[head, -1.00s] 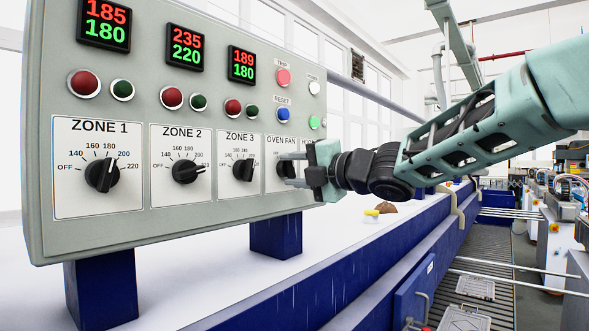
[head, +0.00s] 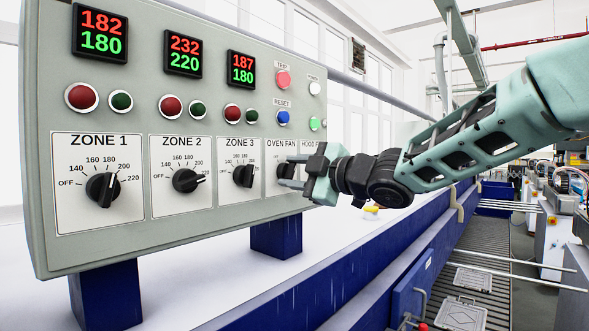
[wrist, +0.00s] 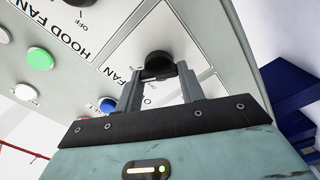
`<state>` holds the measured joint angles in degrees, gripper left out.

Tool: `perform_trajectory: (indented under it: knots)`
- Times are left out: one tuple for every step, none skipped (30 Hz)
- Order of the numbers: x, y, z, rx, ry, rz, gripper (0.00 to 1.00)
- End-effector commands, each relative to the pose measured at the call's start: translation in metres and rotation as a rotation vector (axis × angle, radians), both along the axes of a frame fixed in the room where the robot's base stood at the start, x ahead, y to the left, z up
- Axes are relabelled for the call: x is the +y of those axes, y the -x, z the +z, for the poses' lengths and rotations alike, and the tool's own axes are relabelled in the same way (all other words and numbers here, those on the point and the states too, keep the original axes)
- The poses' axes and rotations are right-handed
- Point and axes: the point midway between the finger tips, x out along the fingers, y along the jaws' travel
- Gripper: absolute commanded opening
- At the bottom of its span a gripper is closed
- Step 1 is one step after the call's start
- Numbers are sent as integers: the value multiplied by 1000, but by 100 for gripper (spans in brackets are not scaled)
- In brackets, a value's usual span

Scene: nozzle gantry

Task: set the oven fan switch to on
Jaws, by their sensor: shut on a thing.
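The oven fan switch is a black rotary knob (head: 283,171) on a white plate labelled OVEN FAN, right of the ZONE 3 knob on the grey control panel. In the wrist view the knob (wrist: 158,64) is between my gripper's fingers, by the OFF mark. My gripper (head: 287,172) is shut on the knob, one finger on each side; its fingers also show in the wrist view (wrist: 160,76). The gripper body is tilted. The fingers partly cover the knob and its marks, so I cannot tell which position it points to.
The HOOD FAN plate (wrist: 82,30) is just beside, partly behind my gripper. ZONE knobs (head: 186,181) lie to the left. Red, green, blue and white buttons (head: 284,117) sit above. A blue conveyor frame (head: 345,262) runs below the panel.

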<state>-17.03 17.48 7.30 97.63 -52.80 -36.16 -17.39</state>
Motion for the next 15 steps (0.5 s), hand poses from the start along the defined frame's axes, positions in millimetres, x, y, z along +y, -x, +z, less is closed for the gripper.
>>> perform_trajectory:
  knots:
    - [-1,0,-1,11,-7,-1,16]
    - [-1,0,-1,17,-10,-1,16]
    - [-1,0,-1,23,-14,-1,16]
    - [-1,0,-1,27,-18,-1,16]
    - [-1,0,-1,30,-20,-1,16]
    - [-1,0,-1,34,-23,-1,16]
    - [-1,0,-1,36,-24,-1,16]
    - [-1,-1,-1,37,-26,-1,16]
    - [-1,0,-1,39,-27,-1,16]
    - [-1,-1,-2,39,-27,-1,16]
    - [-1,-1,-2,40,-27,-2,16]
    - [-1,0,-2,40,-27,-2,16]
    - [-1,0,-2,40,-27,-2,16]
    - [-1,-1,-2,40,-27,-2,16]
    - [-1,-1,-2,40,-27,-2,16]
